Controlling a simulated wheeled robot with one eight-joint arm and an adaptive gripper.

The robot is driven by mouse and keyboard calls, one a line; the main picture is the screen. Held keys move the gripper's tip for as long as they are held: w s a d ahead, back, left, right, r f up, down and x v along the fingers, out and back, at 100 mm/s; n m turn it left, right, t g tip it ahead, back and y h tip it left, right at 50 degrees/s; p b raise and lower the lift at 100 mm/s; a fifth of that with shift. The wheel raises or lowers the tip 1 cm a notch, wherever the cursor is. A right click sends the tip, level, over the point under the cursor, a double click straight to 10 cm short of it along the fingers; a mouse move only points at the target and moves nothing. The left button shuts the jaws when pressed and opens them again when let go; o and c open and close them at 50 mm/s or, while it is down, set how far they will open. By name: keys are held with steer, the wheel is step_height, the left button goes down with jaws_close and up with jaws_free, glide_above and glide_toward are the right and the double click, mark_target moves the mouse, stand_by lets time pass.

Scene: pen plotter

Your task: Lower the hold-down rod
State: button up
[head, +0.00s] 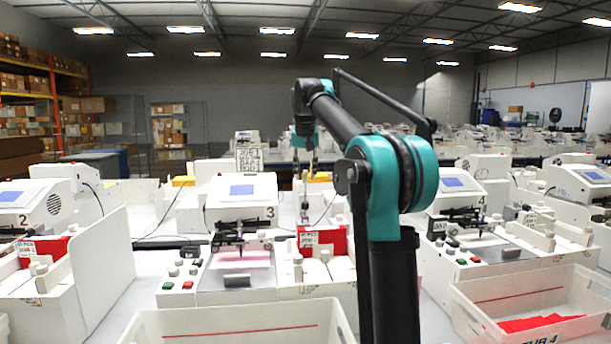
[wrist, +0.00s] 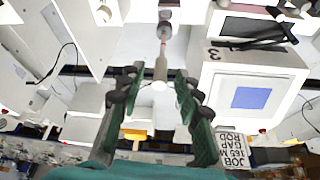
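The hold-down rod (head: 304,200) appears as a thin upright pale rod beside plotter 3 (head: 240,200), on its right, behind a red block. In the wrist view the rod (wrist: 161,62) runs between the fingers, with a pale rounded end nearest the camera. My gripper (head: 305,165) is above the rod in the head view, pointing down. In the wrist view my gripper (wrist: 155,82) is open, one dark green finger on each side of the rod, with visible gaps. Plotter 3 (wrist: 250,70) also shows at the right there.
A red block with a label (head: 335,240) stands right of the plotter's bed. A job sign (head: 250,157) stands behind the plotter. White bins (head: 230,325) (head: 540,290) are in front. Plotters 2 (head: 40,205) and 4 (head: 452,188) flank this station.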

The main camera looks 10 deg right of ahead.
steer(key=shift+w+f, duration=0.25)
steer(key=shift+f, duration=0.4)
steer(key=shift+c, duration=0.5)
jaws_close()
